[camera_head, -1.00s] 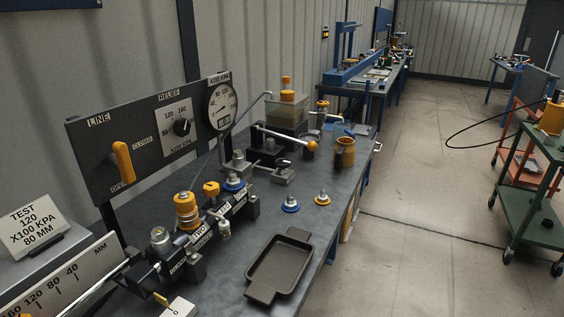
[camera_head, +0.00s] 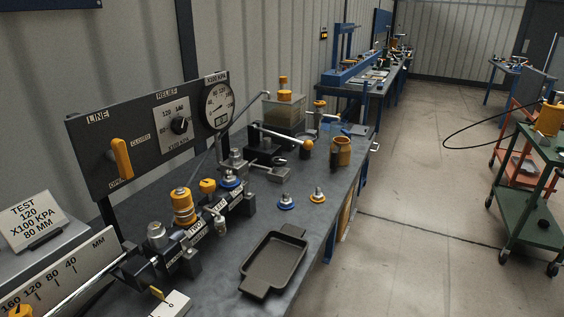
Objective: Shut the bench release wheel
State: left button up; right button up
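A dark hand pump (camera_head: 262,154) with a pale lever ending in a yellow ball (camera_head: 307,145) stands on the bench below the gauge. A small metal fitting (camera_head: 278,161) shows at the pump's front. I cannot tell whether this is the release wheel, or whether it is open or shut. The gauge (camera_head: 217,104) on the panel is labelled X100 KPA; its needle is too small to read surely. A yellow line handle (camera_head: 121,159) hangs on the panel between the CLOSED and OPEN labels. Neither of my grippers is in view.
The grey bench (camera_head: 330,200) carries a black tray (camera_head: 273,263), two loose couplers (camera_head: 286,202) (camera_head: 317,195), a yellow cup (camera_head: 341,151) and a coupler manifold (camera_head: 205,232). Open floor (camera_head: 430,240) lies right of the bench. A green cart (camera_head: 535,190) stands at far right.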

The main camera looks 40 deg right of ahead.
aim_at(277, 161)
jog(key=k+z, duration=0.4)
jog(key=k+l+z, duration=0.1)
jog(key=z, duration=0.25)
jog(key=i+l+z, duration=0.3)
jog(key=i+l, duration=0.15)
jog(key=i+l+z, duration=0.3)
jog(key=i+l, duration=0.2)
jog(key=l, duration=0.1)
